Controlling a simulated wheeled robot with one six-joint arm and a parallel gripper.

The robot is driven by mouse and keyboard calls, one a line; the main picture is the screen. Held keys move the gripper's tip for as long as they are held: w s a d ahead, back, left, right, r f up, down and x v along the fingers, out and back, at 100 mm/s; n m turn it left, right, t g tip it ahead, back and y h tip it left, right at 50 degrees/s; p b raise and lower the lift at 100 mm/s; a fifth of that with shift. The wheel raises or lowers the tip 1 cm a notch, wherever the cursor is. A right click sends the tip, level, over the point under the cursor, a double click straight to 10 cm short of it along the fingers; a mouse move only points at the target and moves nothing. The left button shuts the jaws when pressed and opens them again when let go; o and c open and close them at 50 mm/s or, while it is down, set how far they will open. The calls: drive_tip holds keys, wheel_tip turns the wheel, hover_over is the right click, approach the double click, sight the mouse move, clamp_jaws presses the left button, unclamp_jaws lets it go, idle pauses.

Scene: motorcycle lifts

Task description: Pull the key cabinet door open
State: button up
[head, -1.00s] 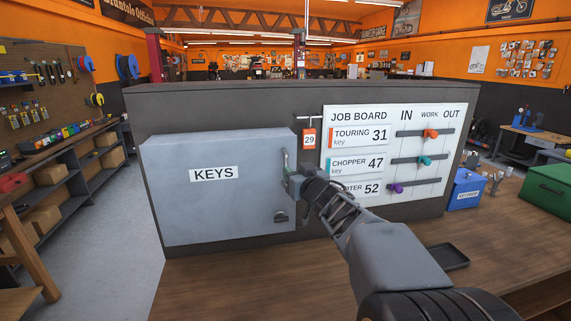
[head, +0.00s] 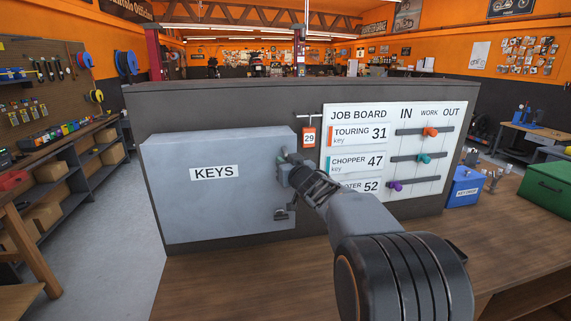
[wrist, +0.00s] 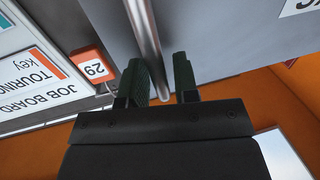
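The grey key cabinet door (head: 215,200), labelled KEYS, looks shut flat on its cabinet in the head view. Its upright metal bar handle is near the door's right edge; in the head view my gripper (head: 284,164) covers most of it. In the wrist view the bar handle (wrist: 147,38) runs down between the two dark green fingers of my gripper (wrist: 166,78). The fingers are apart, one on each side of the bar, with a narrow gap showing at the right finger. Contact with the left finger is unclear.
A small dark lock (head: 281,214) is low on the door. A hanging orange tag marked 29 (head: 309,138) and the job board (head: 345,115) are just right of the cabinet. The wooden bench (head: 240,285) is clear in front of the door.

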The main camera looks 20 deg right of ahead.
clamp_jaws()
drive_tip(key=shift+s+f+b, duration=0.1)
drive_tip(key=shift+s+b, duration=0.05)
drive_tip(key=shift+b, duration=0.2)
